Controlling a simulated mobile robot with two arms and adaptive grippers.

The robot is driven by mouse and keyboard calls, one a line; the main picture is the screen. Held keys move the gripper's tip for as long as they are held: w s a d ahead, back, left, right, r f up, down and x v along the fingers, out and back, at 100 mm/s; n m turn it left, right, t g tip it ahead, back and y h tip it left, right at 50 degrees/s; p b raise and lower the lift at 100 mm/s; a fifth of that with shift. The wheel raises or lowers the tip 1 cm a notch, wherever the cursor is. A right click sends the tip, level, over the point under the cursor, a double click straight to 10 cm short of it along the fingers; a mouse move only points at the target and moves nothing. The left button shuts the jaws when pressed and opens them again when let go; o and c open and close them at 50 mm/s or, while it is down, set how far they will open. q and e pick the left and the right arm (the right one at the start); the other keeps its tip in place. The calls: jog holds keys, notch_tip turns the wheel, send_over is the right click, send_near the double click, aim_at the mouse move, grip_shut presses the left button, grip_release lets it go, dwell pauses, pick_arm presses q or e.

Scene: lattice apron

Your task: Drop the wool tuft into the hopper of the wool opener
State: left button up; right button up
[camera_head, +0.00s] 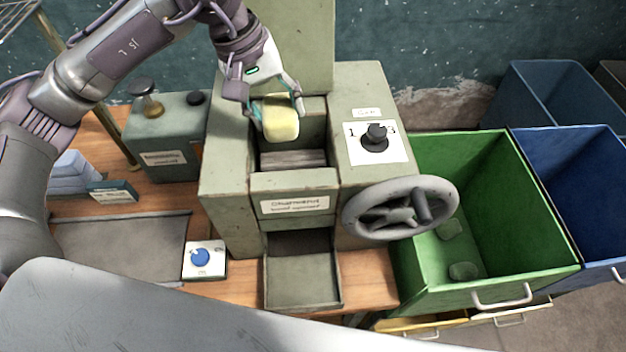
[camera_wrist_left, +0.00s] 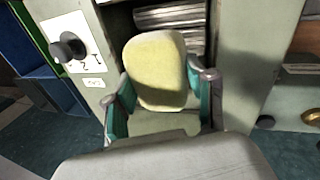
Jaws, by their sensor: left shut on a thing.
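The wool tuft (camera_head: 281,118) is a pale yellow, rounded block. My left gripper (camera_head: 275,110) is shut on it and holds it over the open hopper (camera_head: 290,181) of the wool opener. In the left wrist view the tuft (camera_wrist_left: 156,70) sits between the two teal-padded fingers of my left gripper (camera_wrist_left: 163,95), with grey slats or rollers (camera_wrist_left: 172,16) in the opening beyond it. The wool opener (camera_head: 225,180) is a grey-green machine with a handwheel (camera_head: 352,212) and a black dial (camera_head: 375,138). My right gripper is not in view.
A green bin (camera_head: 545,220) and a blue bin (camera_head: 580,165) stand to the right. A grey-green box with a knob (camera_head: 165,135) and a blue-button switch (camera_head: 201,258) are left of the machine. An open tray (camera_head: 303,280) lies in front.

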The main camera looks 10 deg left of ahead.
pick_arm(q)
jog(key=shift+w+f+b, duration=0.1)
jog(key=shift+f+b, duration=0.6)
jog(key=shift+f, duration=1.3)
jog(key=o, duration=1)
jog(key=shift+c, duration=0.2)
jog(key=v, duration=1.2)
